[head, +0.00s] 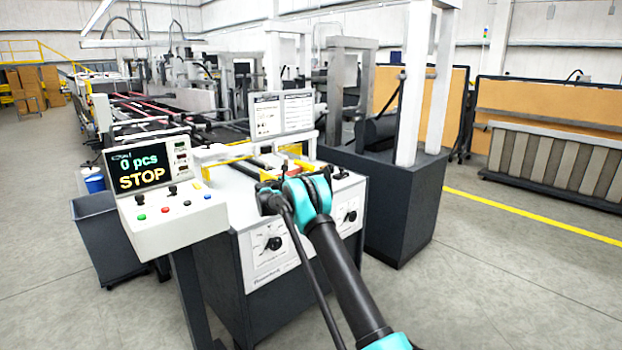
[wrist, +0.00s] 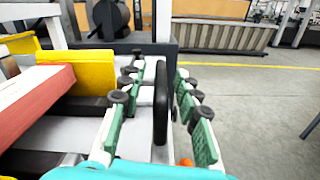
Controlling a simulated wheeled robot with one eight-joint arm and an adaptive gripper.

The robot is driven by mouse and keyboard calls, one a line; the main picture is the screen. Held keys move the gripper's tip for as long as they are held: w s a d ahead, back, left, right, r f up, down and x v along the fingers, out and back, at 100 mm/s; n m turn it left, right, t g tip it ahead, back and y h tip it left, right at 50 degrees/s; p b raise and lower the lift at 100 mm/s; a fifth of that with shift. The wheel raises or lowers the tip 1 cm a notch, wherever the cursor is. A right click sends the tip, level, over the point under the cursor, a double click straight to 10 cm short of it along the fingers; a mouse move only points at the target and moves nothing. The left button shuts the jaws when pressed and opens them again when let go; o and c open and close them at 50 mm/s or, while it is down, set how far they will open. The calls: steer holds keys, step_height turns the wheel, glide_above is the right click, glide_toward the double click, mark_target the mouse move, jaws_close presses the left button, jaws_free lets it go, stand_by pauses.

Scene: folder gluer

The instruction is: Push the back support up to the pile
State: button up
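A reddish-brown block, apparently the pile (wrist: 38,100), lies at the left in the wrist view on the white machine top. Yellow upright plates (wrist: 92,68) stand close to it; which of them, if any, is the back support I cannot tell. My gripper (wrist: 160,112) has its green-padded fingers spread apart, with a dark narrow upright part (wrist: 161,103) showing between them. I cannot tell whether the fingers touch it. In the head view my gripper (head: 296,178) is over the machine's near end and hides part of the yellow pieces (head: 268,175).
A control panel (head: 160,190) reading "0 pcs STOP" stands left of my arm. Dials (head: 273,243) sit on the machine's front face. A dark cabinet with white posts (head: 400,210) stands to the right. Open floor (head: 500,270) lies at the right.

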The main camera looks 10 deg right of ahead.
steer(key=shift+x, duration=0.85)
steer(key=shift+c, duration=0.2)
jaws_close()
